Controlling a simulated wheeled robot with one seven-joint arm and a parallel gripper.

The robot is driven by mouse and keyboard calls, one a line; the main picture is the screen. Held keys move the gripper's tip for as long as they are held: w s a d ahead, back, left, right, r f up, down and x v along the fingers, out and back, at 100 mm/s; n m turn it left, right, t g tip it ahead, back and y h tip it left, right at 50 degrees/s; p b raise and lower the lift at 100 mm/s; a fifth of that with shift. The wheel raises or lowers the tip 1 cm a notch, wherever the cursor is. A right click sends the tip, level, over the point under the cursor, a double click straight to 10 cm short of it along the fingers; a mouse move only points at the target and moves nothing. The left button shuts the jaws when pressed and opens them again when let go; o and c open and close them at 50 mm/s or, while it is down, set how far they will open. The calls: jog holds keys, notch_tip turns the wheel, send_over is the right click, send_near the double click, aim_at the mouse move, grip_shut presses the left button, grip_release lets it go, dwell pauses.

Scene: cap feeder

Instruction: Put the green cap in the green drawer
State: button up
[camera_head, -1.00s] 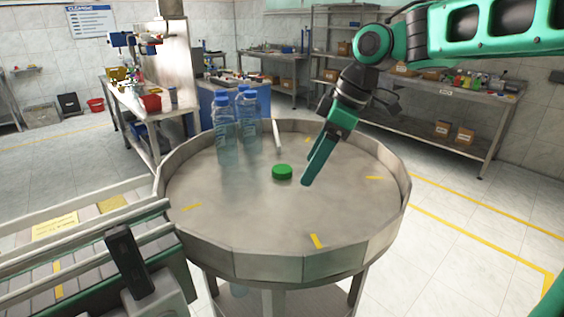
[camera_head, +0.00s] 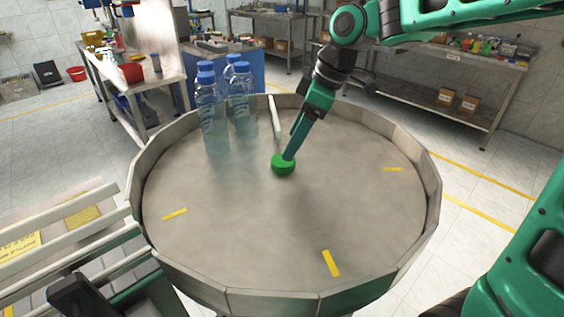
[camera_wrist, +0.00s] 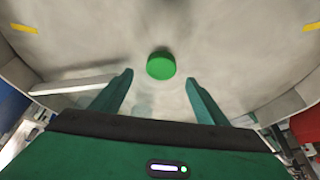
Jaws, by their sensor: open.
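The green cap (camera_head: 283,165) lies on the round metal table (camera_head: 250,225), right of the bottles in the head view. It is a round, flat disc. In the wrist view the cap (camera_wrist: 161,65) shows whole, just beyond the fingertips and roughly centred between them. My gripper (camera_head: 289,156) points down at the cap from above and behind, and its tips overlap the cap's upper edge in the head view. In the wrist view my gripper (camera_wrist: 158,80) is open, with a finger on each side and nothing between them. No green drawer shows in these frames.
Several clear water bottles with blue caps (camera_head: 222,108) stand at the table's back left. A thin pale divider (camera_head: 275,120) rises near the back rim. A raised wall rings the table. Conveyor rails (camera_head: 60,235) are at the left. The table's front half is clear apart from yellow marks.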

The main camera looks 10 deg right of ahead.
aim_at(283, 163)
jog(key=shift+x, duration=2.75)
jog(key=shift+d, duration=0.1)
jog(key=c, duration=1.2)
